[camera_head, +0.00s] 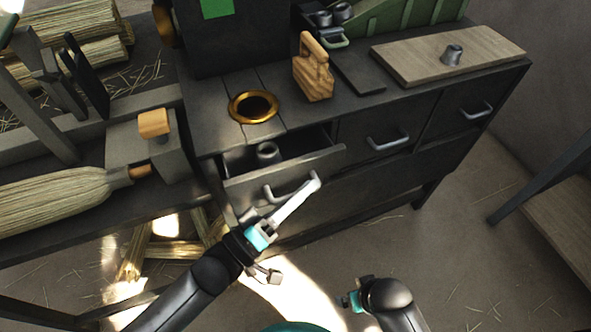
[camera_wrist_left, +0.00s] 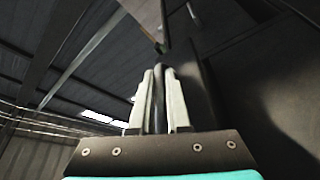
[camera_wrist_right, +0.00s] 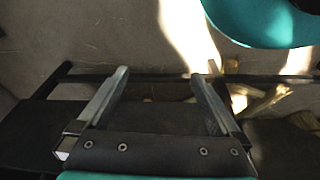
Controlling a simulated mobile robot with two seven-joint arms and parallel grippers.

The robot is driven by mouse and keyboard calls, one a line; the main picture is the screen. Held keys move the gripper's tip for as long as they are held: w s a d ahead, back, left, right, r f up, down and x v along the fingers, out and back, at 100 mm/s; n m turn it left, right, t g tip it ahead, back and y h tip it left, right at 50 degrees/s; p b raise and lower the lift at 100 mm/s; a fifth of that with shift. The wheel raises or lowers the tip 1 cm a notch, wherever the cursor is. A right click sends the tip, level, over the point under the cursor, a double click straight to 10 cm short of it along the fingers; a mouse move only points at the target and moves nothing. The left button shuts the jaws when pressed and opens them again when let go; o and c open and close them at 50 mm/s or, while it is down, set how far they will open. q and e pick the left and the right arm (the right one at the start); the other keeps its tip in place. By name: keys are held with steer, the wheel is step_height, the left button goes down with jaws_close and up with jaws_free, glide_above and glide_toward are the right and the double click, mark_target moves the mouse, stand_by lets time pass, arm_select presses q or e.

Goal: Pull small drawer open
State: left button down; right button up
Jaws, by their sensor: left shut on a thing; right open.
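The small drawer (camera_head: 323,161) is the leftmost in the dark workbench and stands partly open, with a grey metal piece (camera_head: 266,151) inside it. My left gripper (camera_head: 305,194) is at the drawer's front and shut on its metal handle (camera_head: 275,191). In the left wrist view the two fingers (camera_wrist_left: 157,95) are close together with the grey handle bar between them. My right gripper (camera_head: 352,301) is low in front of the bench, away from the drawers. In the right wrist view its fingers (camera_wrist_right: 160,90) are wide apart and empty.
Two shut drawers with handles (camera_head: 388,141) (camera_head: 474,110) are to the right. A brass ring (camera_head: 254,106), a wooden block tool (camera_head: 313,68) and a board (camera_head: 450,52) are on the bench top. A straw broom (camera_head: 55,198) lies at left.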

arm_select(q)
steer(key=s+d+p, duration=0.2)
steer(key=s, duration=0.5)
steer(key=shift+s+d+f, duration=0.15)
steer(key=shift+s, duration=0.1)
arm_select(e)
steer(key=s+d+f, duration=0.2)
steer(key=s+f, duration=0.1)
steer(key=f, duration=0.2)
steer(key=shift+f, duration=0.15)
arm_select(q)
steer(key=c, duration=0.9)
jaws_free()
steer(key=shift+w, duration=0.1)
steer(key=p+v, duration=0.2)
steer(key=v, duration=1.3)
arm_select(e)
steer(key=shift+s+d+f, duration=0.75)
steer(key=shift+s+f, duration=0.2)
steer(key=shift+s, duration=0.1)
